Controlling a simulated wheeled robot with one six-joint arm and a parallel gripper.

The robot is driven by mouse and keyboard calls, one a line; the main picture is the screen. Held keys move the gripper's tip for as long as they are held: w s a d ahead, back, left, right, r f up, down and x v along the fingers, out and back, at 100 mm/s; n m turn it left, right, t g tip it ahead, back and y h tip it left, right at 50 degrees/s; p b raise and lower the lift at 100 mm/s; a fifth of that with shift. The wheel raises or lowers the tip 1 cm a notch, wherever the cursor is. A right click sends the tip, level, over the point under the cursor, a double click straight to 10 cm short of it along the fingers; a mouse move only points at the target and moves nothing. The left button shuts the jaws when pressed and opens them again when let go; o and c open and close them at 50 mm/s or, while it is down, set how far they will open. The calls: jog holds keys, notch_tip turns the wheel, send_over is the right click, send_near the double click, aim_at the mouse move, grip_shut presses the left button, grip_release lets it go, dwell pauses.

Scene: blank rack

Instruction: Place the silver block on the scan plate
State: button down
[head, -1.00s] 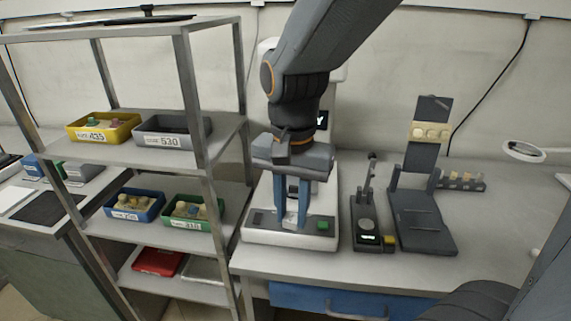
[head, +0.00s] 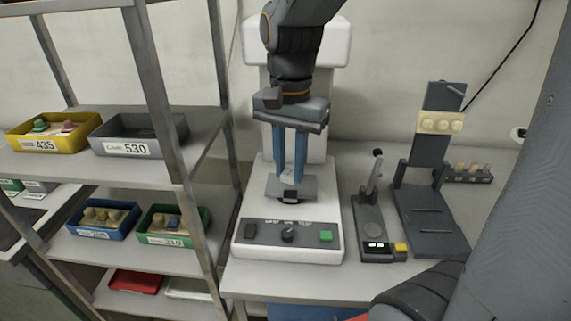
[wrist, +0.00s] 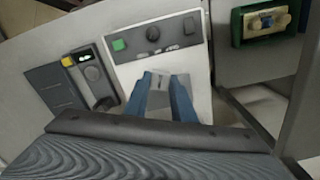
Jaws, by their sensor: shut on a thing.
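My gripper (head: 290,177) points down over the white machine, its two blue fingers shut on the small silver block (head: 288,179). The block is mostly hidden by the fingers in the head view. In the wrist view, my gripper (wrist: 165,78) has a grey patch, seemingly the block (wrist: 160,84), between its fingers. The grey scan plate (head: 274,187) lies on the white machine's base, directly beneath or just behind the fingertips. I cannot tell whether the block touches the plate.
The machine's front panel (head: 263,233) carries a knob and a green button (head: 326,236). A small lever device (head: 370,222) and a dark stand (head: 432,222) are to the right. On the left, a grey rack holds yellow (head: 75,144), grey (head: 166,146), blue (head: 84,233) and green (head: 190,239) bins.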

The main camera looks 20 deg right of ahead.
jog(key=w+d, duration=0.1)
jog(key=w, duration=0.1)
jog(key=w+d+f, duration=0.1)
jog(key=w, duration=0.1)
jog(key=w+f+p, duration=0.1)
jog(key=w, duration=0.1)
jog(key=shift+w+d+f, duration=0.2)
jog(key=shift+w+d, duration=0.2)
notch_tip(320, 180, down, 4)
jog(key=shift+r, duration=0.2)
jog(key=shift+w+f+p, duration=0.15)
jog(key=shift+f+p, duration=0.2)
jog(key=shift+f, duration=0.15)
jog(key=shift+f, duration=0.1)
jog(key=c, duration=1.5)
grip_release()
jog(key=shift+r, duration=3.9)
